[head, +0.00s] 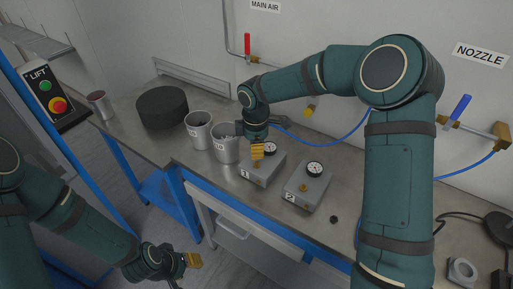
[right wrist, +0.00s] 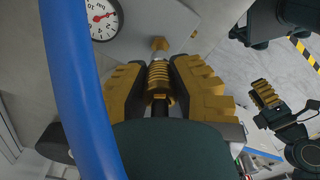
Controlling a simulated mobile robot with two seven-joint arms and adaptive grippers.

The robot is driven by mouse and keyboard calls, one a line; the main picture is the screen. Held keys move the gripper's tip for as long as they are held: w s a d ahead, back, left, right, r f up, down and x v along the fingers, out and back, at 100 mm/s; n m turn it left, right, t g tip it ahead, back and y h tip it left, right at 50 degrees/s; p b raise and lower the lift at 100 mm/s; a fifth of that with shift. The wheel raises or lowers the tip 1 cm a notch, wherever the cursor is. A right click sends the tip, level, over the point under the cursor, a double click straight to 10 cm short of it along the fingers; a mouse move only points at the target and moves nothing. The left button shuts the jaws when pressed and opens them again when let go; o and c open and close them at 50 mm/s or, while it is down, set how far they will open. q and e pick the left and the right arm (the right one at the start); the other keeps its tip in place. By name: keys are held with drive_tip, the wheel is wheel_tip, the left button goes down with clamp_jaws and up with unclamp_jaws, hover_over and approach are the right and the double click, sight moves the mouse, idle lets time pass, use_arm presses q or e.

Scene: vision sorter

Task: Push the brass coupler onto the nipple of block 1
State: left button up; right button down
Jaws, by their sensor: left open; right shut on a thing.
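Block 1 (head: 262,172) is a grey box with a round gauge on the bench; the gauge also shows in the right wrist view (right wrist: 103,18). The coupler lines up with the brass nipple (right wrist: 159,44) on the block's face. Their ends are close; I cannot tell how far they are engaged. My left gripper (head: 188,261) is open and empty, low in front of the bench.
Block 2 (head: 303,188) stands right of block 1. Two metal cups (head: 224,146) and a black drum (head: 162,107) are to the left. A blue hose (right wrist: 82,90) passes close beside the right gripper.

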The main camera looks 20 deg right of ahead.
sight(257, 163)
drive_tip(key=shift+f, duration=0.5)
idle(0.8)
drive_tip(key=shift+f+b, duration=0.85)
drive_tip(key=shift+f, duration=0.5)
idle(1.0)
drive_tip(key=c, duration=0.9)
unclamp_jaws()
drive_tip(key=shift+o, duration=0.2)
drive_tip(key=shift+r, duration=0.15)
